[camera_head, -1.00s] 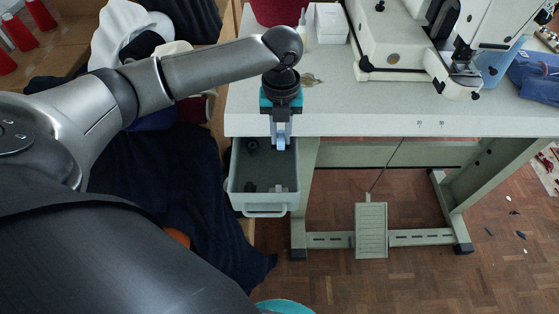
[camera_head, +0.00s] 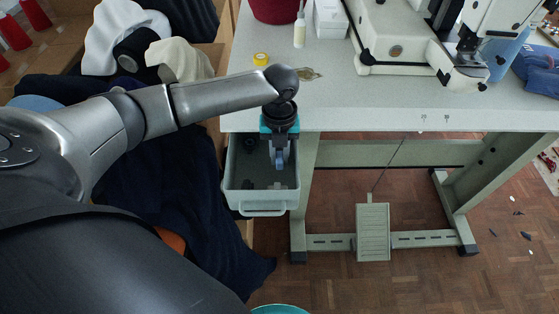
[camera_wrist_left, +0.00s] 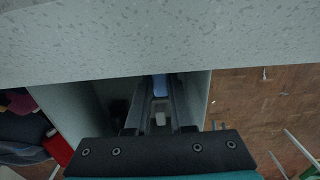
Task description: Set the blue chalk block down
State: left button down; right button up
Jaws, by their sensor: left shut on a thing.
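My left gripper (camera_head: 280,160) points down into the open grey drawer (camera_head: 262,208) under the table's left end. It is shut on the blue chalk block (camera_head: 280,154), which shows as a small blue patch between the fingers. In the left wrist view the fingers (camera_wrist_left: 160,108) reach down into the drawer, and part of the blue block (camera_wrist_left: 160,86) shows between them. Whether the block touches the drawer floor I cannot tell. My right gripper is not in view.
Small dark items lie in the drawer, at its back left (camera_head: 250,143) and near its front (camera_head: 248,185). The tabletop edge (camera_head: 400,122) is close behind the gripper. A yellow roll (camera_head: 261,59), a white bottle (camera_head: 299,30) and a sewing machine (camera_head: 395,45) stand on the table.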

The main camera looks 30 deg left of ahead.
pick_arm(q)
jog(key=shift+f, duration=0.9)
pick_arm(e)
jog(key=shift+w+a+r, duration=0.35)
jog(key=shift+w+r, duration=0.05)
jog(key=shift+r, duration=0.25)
pick_arm(q)
jog(key=shift+f, duration=0.2)
jog(key=c, duration=0.8)
grip_release()
